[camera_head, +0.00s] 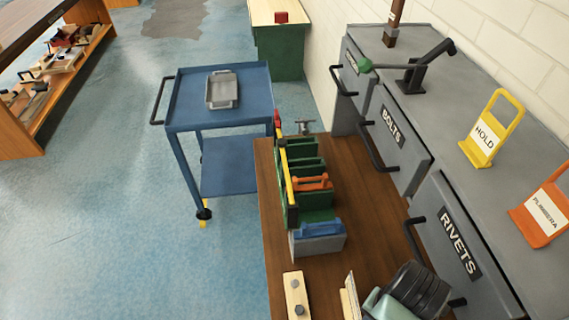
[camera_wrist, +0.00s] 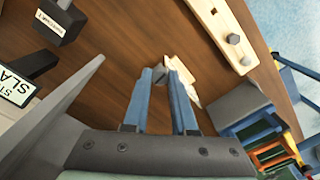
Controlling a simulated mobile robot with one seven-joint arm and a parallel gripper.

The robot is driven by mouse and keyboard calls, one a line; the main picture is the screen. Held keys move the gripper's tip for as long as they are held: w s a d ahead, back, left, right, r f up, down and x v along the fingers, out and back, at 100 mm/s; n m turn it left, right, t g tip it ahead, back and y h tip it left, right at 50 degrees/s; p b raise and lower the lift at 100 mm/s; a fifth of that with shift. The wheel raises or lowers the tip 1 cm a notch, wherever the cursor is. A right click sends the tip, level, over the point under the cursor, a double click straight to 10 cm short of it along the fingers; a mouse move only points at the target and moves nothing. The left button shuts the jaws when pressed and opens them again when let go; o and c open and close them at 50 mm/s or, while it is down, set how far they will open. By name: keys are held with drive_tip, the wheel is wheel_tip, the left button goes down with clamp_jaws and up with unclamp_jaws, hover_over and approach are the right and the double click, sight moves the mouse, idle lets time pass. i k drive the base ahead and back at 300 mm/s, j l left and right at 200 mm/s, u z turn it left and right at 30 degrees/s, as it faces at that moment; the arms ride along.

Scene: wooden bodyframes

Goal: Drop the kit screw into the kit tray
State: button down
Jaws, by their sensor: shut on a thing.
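The kit tray (camera_head: 214,103), a shallow grey tray, sits on top of the blue cart (camera_head: 185,112) in the head view. In the wrist view my gripper (camera_wrist: 161,76) has its two blue fingers over the brown bench. They are shut on a small grey piece, which I take as the kit screw (camera_wrist: 159,71), at the fingertips. A pale piece (camera_wrist: 184,78) lies just beside the right fingertip. In the head view part of my arm shows at the bottom right, with the fingertips and screw hidden. The tray is well away, beyond the bench's far end.
A pale block with bolts (camera_head: 296,294) lies on the wooden bench (camera_head: 375,215). A green rack (camera_head: 307,165) with orange and blue pieces stands between it and the cart. Grey drawers (camera_head: 405,140) with black handles line the right. Blue floor is open left of the bench.

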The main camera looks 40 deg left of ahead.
sight(226, 94)
drive_tip(key=u, duration=1.7)
